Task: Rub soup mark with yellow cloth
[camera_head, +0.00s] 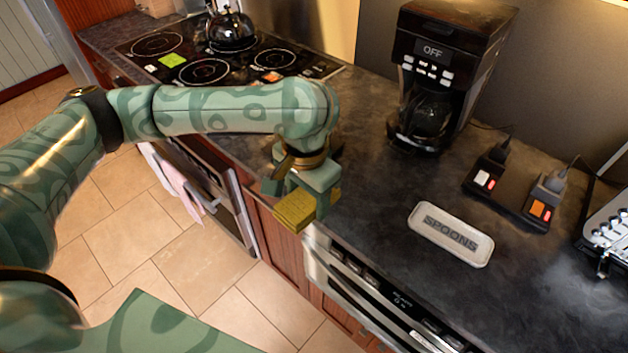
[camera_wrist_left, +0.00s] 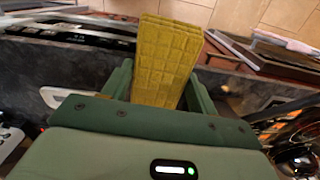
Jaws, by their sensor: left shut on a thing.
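My left gripper (camera_head: 302,192) is shut on the yellow cloth (camera_head: 294,211), a folded, quilted pad. It holds the cloth near the counter's front edge, by the upper corner of the drawer appliance. The cloth hangs below the fingers. In the left wrist view the cloth (camera_wrist_left: 166,52) stands out between the two green fingers of the gripper (camera_wrist_left: 160,88). I cannot make out a soup mark in either view; my left arm hides part of the counter and stove edge. My right gripper is not in view.
The dark counter (camera_head: 365,215) carries a white SPOONS tray (camera_head: 451,234), a black coffee maker (camera_head: 440,75) and a black power strip (camera_head: 510,190). A kettle (camera_head: 231,30) stands on the stovetop (camera_head: 205,72). The drawer appliance (camera_head: 375,290) is below the counter edge. Pink towels hang from the oven.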

